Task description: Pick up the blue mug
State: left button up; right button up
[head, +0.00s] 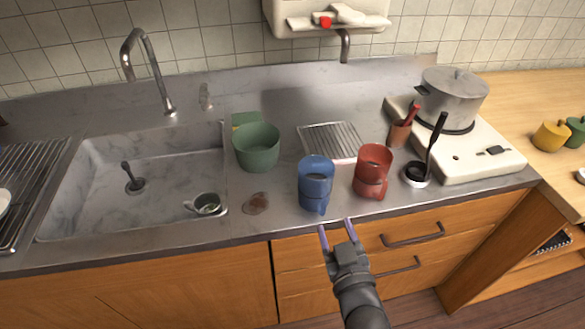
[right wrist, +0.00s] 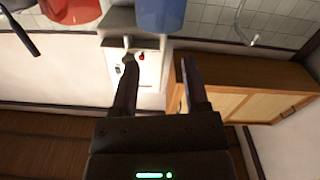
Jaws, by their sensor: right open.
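The blue mug (head: 316,176) stands upright on the steel counter near its front edge, its handle toward me. My right gripper (head: 335,226) is just in front of the counter edge, open and empty, its fingertips pointing toward the mug and a little to the right of it, apart from it. In the right wrist view the blue mug (right wrist: 160,14) shows at the top edge, beyond the two spread fingers (right wrist: 158,62); most of it is cut off there. My left gripper is not in view.
A red mug (head: 373,168) stands close right of the blue one, and also shows in the right wrist view (right wrist: 72,8). A green pot (head: 257,148) and a brown patch (head: 256,203) lie left. Behind is a wire rack (head: 328,142). A stove with a pot (head: 450,98) stands right; the sink (head: 130,200) is left.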

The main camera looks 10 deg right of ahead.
aim_at(325, 201)
jog(key=w, duration=0.3)
jog(key=w+b, duration=0.1)
jog(key=w, duration=0.2)
jog(key=w+b, duration=0.1)
jog(key=w, duration=0.1)
jog(key=shift+w+a+f, duration=0.1)
jog(key=shift+w+f, duration=0.15)
jog(key=shift+w, duration=0.35)
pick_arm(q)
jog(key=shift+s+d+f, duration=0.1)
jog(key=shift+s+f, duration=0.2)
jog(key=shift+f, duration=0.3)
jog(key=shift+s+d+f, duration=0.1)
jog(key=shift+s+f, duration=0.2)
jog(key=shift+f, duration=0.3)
pick_arm(e)
jog(key=shift+r, duration=0.15)
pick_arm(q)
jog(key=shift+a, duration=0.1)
pick_arm(e)
grip_shut()
